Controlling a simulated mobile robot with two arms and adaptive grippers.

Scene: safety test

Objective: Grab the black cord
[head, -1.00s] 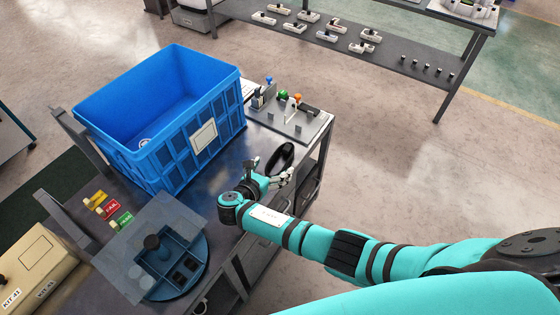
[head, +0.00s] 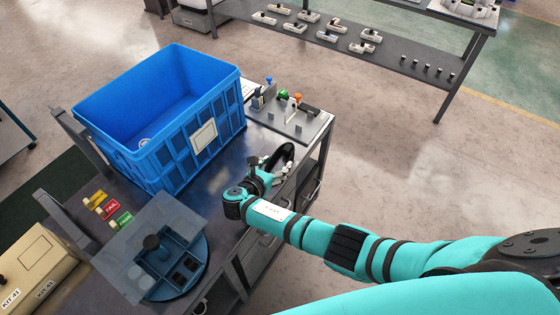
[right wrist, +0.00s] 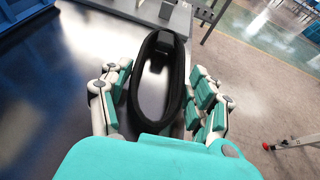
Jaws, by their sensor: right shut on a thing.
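The black cord (head: 286,152) is a thick black loop near the right edge of the dark table. In the right wrist view the cord (right wrist: 185,82) stretches away from me as a long oval between my fingers. My right gripper (head: 271,165) is at the near end of the loop. In the right wrist view my right gripper (right wrist: 162,105) has its white and teal fingers on both sides of the cord, shut on it. The near end of the loop is partly hidden by my teal wrist. My left gripper is not in view.
A large blue crate (head: 216,148) stands left of the cord. A grey fixture plate (head: 318,128) with coloured knobs lies behind it. A round blue tray (head: 190,262) with a clear lid is at the front left. Bare tabletop lies between crate and cord.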

